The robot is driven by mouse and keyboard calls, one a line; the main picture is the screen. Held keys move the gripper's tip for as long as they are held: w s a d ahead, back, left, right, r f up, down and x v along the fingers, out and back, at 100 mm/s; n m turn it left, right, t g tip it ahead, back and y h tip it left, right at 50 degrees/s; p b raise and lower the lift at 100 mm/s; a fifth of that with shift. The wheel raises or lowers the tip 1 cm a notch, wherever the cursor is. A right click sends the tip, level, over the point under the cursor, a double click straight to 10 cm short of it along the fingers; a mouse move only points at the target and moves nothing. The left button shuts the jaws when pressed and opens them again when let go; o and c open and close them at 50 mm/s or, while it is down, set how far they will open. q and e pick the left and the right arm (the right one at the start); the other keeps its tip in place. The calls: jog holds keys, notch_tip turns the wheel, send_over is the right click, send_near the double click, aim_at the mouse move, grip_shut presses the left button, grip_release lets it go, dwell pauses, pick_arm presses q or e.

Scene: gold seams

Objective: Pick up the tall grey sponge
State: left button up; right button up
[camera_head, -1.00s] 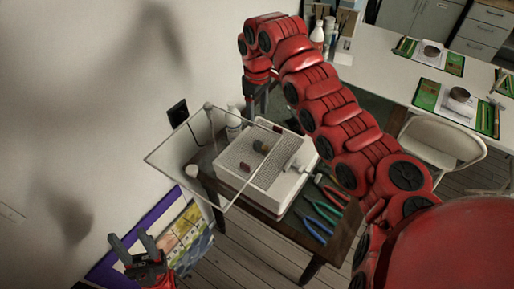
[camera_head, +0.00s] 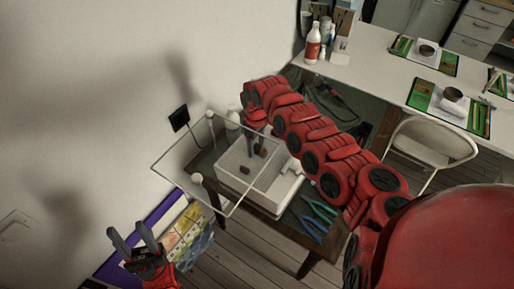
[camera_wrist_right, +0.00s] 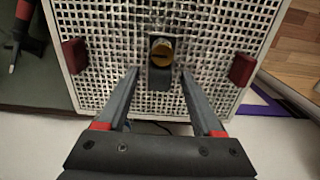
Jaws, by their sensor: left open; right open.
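A tall grey block, which looks like the sponge (camera_wrist_right: 158,78), stands on the white grid of a box-shaped machine (camera_head: 283,197). A gold round knob (camera_wrist_right: 161,53) is at its upper end in the right wrist view; whether they touch is unclear. My right gripper (camera_wrist_right: 160,72) is open, one finger on each side of the grey block, with gaps visible. In the head view my right gripper (camera_head: 252,146) reaches down over the grid and partly hides the block. My left gripper (camera_head: 132,236) is open and empty at the lower left, away from the machine.
Small red blocks stand on the grid at left (camera_wrist_right: 75,56) and right (camera_wrist_right: 242,69) of the grey block. A clear raised panel (camera_head: 190,165) is beside my right gripper. Blue-handled pliers (camera_head: 313,229) lie on the dark table.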

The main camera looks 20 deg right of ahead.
grip_shut()
dwell(0.3)
jog(key=shift+w+r, duration=0.1)
